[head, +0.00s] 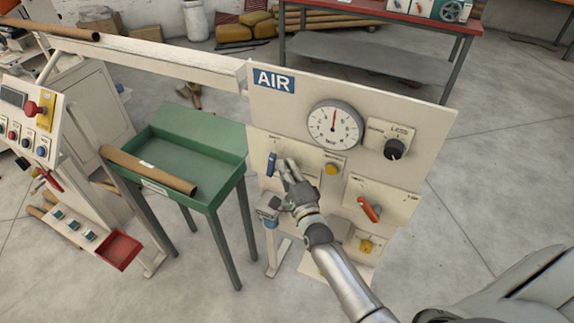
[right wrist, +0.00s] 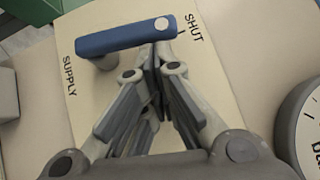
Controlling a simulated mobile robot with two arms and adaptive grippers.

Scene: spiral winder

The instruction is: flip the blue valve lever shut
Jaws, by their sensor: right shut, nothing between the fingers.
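The blue valve lever (head: 271,164) is on the cream AIR panel, left of my right gripper (head: 284,168), and stands roughly upright in the head view. In the right wrist view the lever (right wrist: 125,36) lies across the top, with one end beside the printed word SHUT and the other end nearer the word SUPPLY. My right gripper (right wrist: 156,58) is shut and empty, its fingertips at the lever's lower edge in that view. I cannot tell whether they touch it. My left gripper is not in view.
The AIR panel (head: 428,115) also carries a round gauge (head: 335,126), a black knob (head: 394,150), an orange lever (head: 369,209) and yellow knobs. A green tray table (head: 228,170) with a brown tube (head: 150,170) stands left of the panel. Floor shows at the right.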

